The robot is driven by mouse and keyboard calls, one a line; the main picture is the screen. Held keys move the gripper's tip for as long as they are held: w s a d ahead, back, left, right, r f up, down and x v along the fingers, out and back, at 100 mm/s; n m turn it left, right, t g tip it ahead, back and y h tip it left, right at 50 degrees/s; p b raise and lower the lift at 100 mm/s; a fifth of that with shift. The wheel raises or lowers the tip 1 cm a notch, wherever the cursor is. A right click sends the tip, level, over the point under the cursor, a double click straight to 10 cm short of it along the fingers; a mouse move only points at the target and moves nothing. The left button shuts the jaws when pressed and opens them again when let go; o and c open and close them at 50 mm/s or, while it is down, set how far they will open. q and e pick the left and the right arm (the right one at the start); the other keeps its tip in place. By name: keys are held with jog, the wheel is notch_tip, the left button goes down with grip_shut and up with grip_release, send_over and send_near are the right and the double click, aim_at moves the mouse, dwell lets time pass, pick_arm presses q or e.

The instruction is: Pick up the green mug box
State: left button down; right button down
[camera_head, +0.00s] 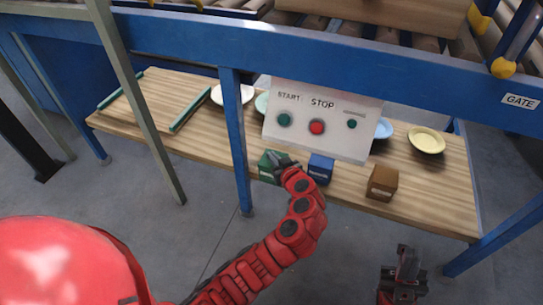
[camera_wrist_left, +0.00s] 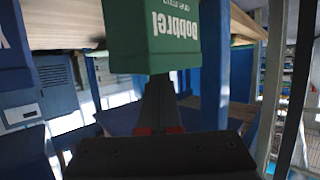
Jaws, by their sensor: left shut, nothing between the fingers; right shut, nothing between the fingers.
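The green mug box (camera_head: 265,172) stands on the wooden table, left of a blue box, and is partly covered by my left gripper. It also shows in the left wrist view (camera_wrist_left: 153,30), with pale lettering, right at the fingertips. My left gripper (camera_head: 276,158) is shut and empty at the box's upper right in the head view. In the left wrist view its shut fingers (camera_wrist_left: 158,90) point at the box; whether they touch it I cannot tell. My right gripper (camera_head: 406,258) is shut and empty, in front of the table at lower right.
A blue box (camera_head: 320,169) stands close right of the green one, and a brown box (camera_head: 382,184) further right. Behind them is a START/STOP panel (camera_head: 318,118). A blue post (camera_head: 236,140) rises left of the green box. A yellow plate (camera_head: 426,140) lies at right.

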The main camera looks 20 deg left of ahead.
pick_arm(q)
jog(key=shift+f, duration=0.35)
